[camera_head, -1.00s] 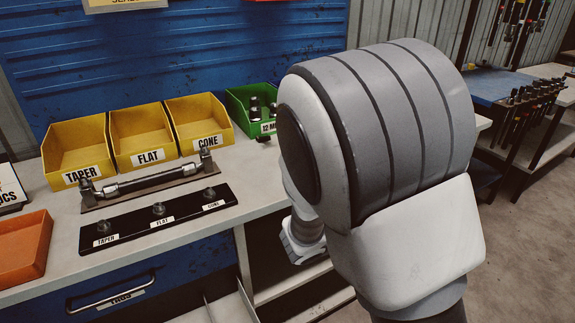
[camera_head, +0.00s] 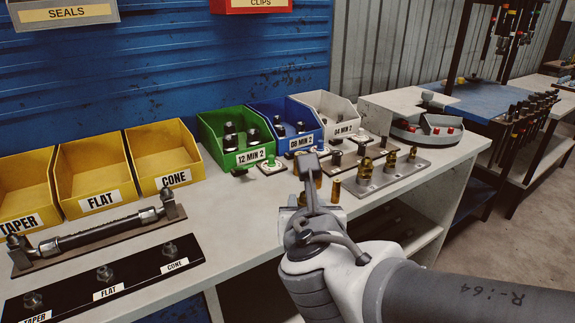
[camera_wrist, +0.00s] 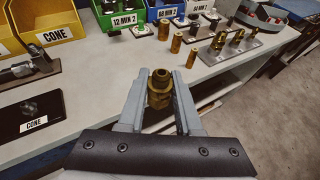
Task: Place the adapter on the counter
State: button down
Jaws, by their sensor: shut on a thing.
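My gripper (camera_wrist: 160,105) is shut on a brass adapter (camera_wrist: 159,90), seen between the two fingers in the wrist view. The adapter has a hex body and a round open end facing up. In the head view my gripper (camera_head: 312,185) is at the counter's front edge, and its fingers mostly hide the adapter. The counter (camera_head: 235,215) is light grey, and a bare stretch of it lies left of the gripper. In the wrist view the adapter appears over or just in front of the counter's edge; its height above the top cannot be told.
Yellow bins (camera_head: 163,160), a green bin (camera_head: 225,140), a blue bin (camera_head: 290,125) and a white bin (camera_head: 330,112) line the back. A hose on a stand (camera_head: 95,235) and a black labelled strip (camera_head: 130,275) are left. Brass fittings on a plate (camera_head: 385,178) are right; small brass cylinders (camera_wrist: 176,43) stand nearby.

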jog(key=shift+w+a, duration=0.15)
jog(key=shift+a, duration=0.15)
send_over(264, 230)
notch_tip(264, 230, down, 7)
jog(key=shift+r+b, duration=0.1)
jog(key=shift+b, duration=0.25)
jog(key=shift+f+b, duration=1)
jog(key=shift+f, duration=0.95)
jog(key=shift+f, duration=0.2)
jog(key=c, duration=0.6)
grip_release()
jog(key=shift+r, duration=0.2)
